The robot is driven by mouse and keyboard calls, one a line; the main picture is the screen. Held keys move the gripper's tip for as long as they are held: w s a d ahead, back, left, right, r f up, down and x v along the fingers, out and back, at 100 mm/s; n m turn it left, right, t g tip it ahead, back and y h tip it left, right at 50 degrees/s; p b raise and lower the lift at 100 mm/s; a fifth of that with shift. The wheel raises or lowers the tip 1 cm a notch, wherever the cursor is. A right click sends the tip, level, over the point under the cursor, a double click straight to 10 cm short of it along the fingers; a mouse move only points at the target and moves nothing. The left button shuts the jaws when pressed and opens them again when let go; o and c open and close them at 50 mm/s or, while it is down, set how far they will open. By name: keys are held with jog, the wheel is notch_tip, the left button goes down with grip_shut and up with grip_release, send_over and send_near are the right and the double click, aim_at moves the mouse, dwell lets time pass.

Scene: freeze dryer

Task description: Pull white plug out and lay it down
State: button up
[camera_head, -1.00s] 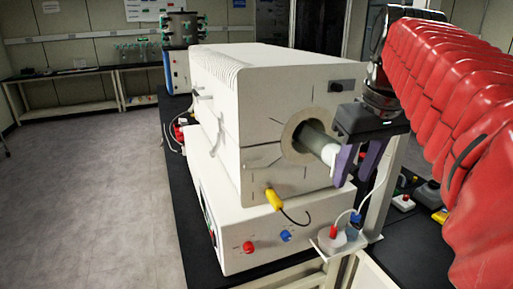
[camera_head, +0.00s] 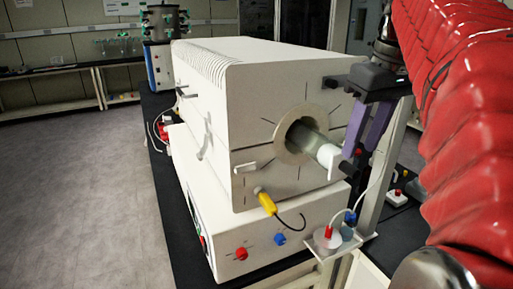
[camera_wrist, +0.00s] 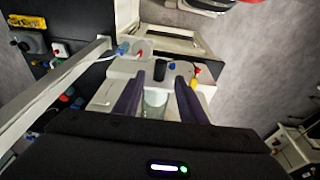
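The white plug (camera_head: 330,158) sits at the outer end of the glass tube (camera_head: 308,137) that sticks out of the furnace's round port (camera_head: 286,152). My gripper (camera_head: 360,152) is at the right of the plug, with its two purple fingers apart and pointing down. In the head view the near finger is close to the plug's outer end; I cannot tell whether they touch. In the wrist view a pale, glassy cylinder (camera_wrist: 155,100) shows between the spread fingers, with gaps on both sides.
The white furnace (camera_head: 255,90) stands on a black bench. A yellow-handled cable (camera_head: 266,203) hangs below the port. A small shelf (camera_head: 325,242) with a red-capped flask and tubing is below the gripper, beside a grey metal post (camera_head: 382,185). Floor at left is clear.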

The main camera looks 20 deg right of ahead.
aim_at(354, 167)
jog(key=shift+w+f, duration=0.3)
jog(key=shift+f, duration=1.1)
jog(key=shift+w+f, duration=0.25)
jog(key=shift+f, duration=1.2)
jog(key=shift+w+f, duration=0.3)
jog(key=shift+f, duration=1.1)
jog(key=shift+c, duration=0.2)
grip_shut()
jog(key=shift+s, duration=0.15)
